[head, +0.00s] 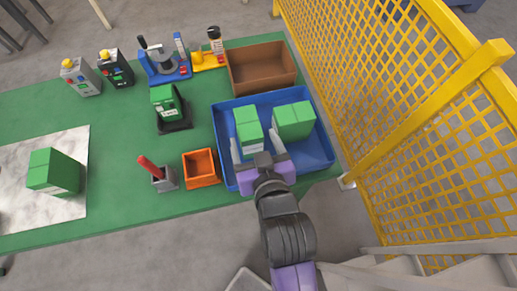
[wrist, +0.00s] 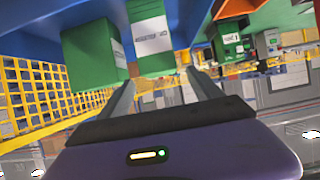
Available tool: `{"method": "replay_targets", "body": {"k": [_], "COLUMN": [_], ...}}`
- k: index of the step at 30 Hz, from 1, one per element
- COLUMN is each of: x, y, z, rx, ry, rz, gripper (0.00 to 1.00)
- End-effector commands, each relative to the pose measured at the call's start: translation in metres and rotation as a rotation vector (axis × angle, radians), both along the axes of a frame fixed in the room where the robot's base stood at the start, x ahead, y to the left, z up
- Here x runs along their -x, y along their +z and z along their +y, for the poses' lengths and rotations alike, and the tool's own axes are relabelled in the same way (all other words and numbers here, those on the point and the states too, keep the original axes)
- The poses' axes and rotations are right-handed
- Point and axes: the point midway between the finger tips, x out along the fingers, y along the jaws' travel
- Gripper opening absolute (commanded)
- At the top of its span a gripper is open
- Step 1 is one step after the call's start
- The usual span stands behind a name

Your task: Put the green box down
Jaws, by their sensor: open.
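A green box (head: 247,122) with a white label stands in the blue tray (head: 325,150), just in front of my gripper (head: 256,145). In the wrist view this box (wrist: 150,38) shows close up with its label, at the fingertips. My gripper's two fingers are spread apart, and nothing is visibly clamped between them. I cannot tell whether a finger touches the box. A second green box (head: 294,119) stands to its right in the tray and also shows in the wrist view (wrist: 90,55). A third green box (head: 53,171) stands on a pale mat (head: 15,185) at the left.
A small orange bin (head: 200,168) and a grey holder with a red handle (head: 161,178) are left of the tray. A brown bin (head: 262,68) is behind it. A black stand with a green unit (head: 170,108) is further left. Yellow mesh fencing (head: 365,90) rises at right.

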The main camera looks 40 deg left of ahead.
Motion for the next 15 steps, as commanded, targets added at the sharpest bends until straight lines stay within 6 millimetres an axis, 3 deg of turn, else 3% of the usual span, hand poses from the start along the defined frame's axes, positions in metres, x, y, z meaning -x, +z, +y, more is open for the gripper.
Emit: {"method": "replay_targets", "body": {"k": [6,15], "x": [0.02,0.027], "y": [0.014,0.02], "z": [-0.024,-0.032], "rx": [0.0,0.0], "ry": [0.0,0.0], "rz": [0.001,0.0], "gripper": [0.74,0.74]}}
